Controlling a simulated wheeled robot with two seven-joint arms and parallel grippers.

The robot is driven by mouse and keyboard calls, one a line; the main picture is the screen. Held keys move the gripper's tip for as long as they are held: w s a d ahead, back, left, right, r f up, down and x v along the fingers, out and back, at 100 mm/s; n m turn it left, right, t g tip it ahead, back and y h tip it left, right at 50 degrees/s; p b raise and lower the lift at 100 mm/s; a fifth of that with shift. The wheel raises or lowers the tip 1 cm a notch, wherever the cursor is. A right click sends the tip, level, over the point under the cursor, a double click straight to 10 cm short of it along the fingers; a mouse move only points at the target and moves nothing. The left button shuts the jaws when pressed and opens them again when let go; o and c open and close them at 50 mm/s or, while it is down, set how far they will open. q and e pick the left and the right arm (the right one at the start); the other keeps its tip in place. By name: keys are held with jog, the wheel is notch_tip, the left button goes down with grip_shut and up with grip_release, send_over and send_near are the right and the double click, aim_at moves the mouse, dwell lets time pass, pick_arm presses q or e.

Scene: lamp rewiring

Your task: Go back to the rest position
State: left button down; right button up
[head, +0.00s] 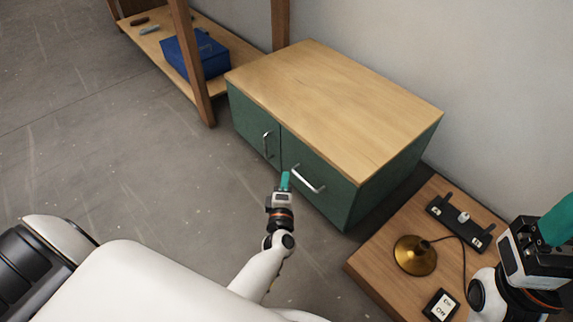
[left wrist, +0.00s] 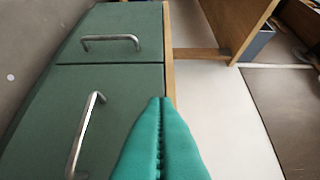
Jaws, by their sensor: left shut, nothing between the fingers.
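My left gripper (head: 286,181) is in the middle of the head view, in front of the green cabinet (head: 239,117). Its teal fingers are pressed together with nothing between them, as the left wrist view (left wrist: 160,105) also shows. The silver bar handles, one (head: 267,144) on the left front and one (head: 309,179) on the right front, are clear of the fingers. Both cabinet fronts look shut. My right gripper (head: 556,222) is at the right edge of the head view, over the wooden table. It is partly cut off, so its opening cannot be told.
The wooden table (head: 385,262) holds a brass lamp base (head: 415,255) with a cord, a black fixture (head: 461,221) and an On/Off switch card (head: 440,305). A shelf (head: 150,40) with a blue toolbox (head: 195,56) stands at the back left. The floor on the left is clear.

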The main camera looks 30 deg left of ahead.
pick_arm(q)
jog(key=shift+s+d, duration=0.2)
jog(key=shift+s, duration=0.25)
